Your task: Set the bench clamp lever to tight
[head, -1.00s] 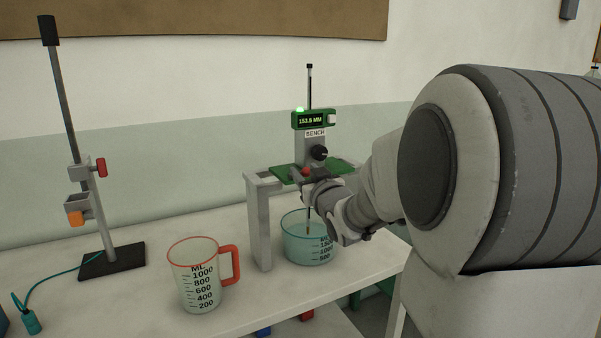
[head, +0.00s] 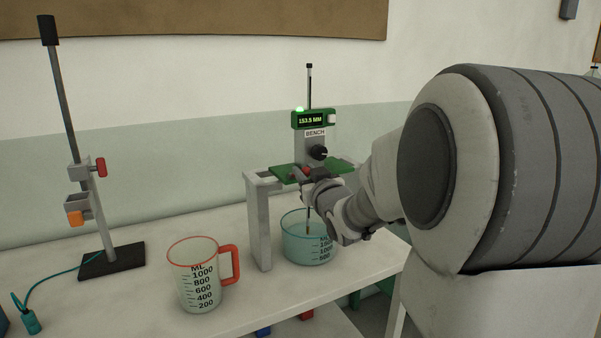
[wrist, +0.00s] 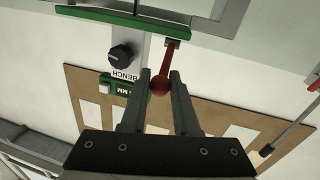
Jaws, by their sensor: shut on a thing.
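The bench clamp lever is a red arm with a round red knob (wrist: 160,86), seen in the wrist view running up from the knob to a small dark mount. The knob also shows as a small red spot in the head view (head: 307,170), partly hidden by my gripper. My gripper (wrist: 160,80) has its two fingers on either side of the knob and is shut on it. The bench gauge (head: 315,133) stands behind, with a green display reading 153.5 MM, a BENCH label and a black dial knob (wrist: 122,57).
A clear beaker (head: 300,240) stands under the gauge's grey frame (head: 257,225). A measuring jug with a red handle (head: 195,280) stands in front on the white bench. A rod stand (head: 100,215) with clamps is at the left.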

